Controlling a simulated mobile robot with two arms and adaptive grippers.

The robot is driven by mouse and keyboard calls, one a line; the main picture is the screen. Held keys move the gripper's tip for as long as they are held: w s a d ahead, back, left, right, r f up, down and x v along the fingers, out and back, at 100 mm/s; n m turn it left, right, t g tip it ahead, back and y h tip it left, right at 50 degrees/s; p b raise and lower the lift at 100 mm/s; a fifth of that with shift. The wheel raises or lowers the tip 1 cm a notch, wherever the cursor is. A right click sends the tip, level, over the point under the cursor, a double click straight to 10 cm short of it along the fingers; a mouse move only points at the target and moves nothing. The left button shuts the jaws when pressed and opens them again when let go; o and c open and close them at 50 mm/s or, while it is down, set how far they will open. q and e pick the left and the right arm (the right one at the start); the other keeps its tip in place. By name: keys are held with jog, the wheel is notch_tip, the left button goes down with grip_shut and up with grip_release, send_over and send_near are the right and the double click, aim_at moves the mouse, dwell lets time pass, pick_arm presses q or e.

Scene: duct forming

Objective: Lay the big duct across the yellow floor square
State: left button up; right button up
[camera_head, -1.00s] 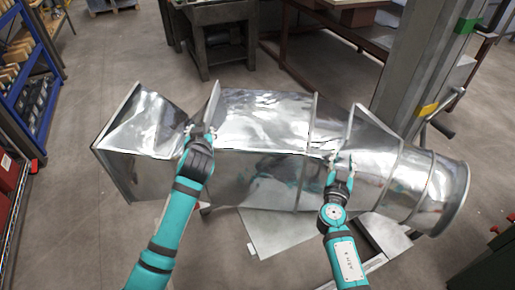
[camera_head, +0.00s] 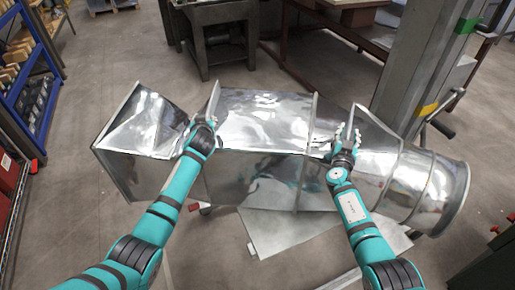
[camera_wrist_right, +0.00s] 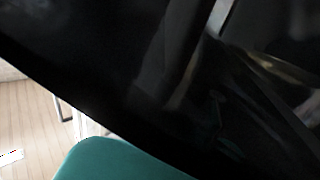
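The big duct (camera_head: 262,120) is shiny sheet metal with raised seam flanges, lying lengthwise across the middle of the head view. Its left end is square and flared, its right end round. My left gripper (camera_head: 203,124) is at the upright flange left of the middle, fingers apart on either side of it. My right gripper (camera_head: 346,134) is at the right flange, its fingertips also apart around it. Contact with the metal cannot be told. The right wrist view is mostly a dark, close surface (camera_wrist_right: 130,70). No yellow floor square shows.
A flat metal sheet (camera_head: 290,232) lies below the duct. A grey column (camera_head: 425,65) with a crank handle stands right behind it. A blue shelf (camera_head: 25,90) is at the left, a metal workbench (camera_head: 215,20) behind. Bare concrete floor (camera_head: 110,60) lies between shelf and bench.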

pick_arm(q)
grip_shut()
pick_arm(e)
grip_shut()
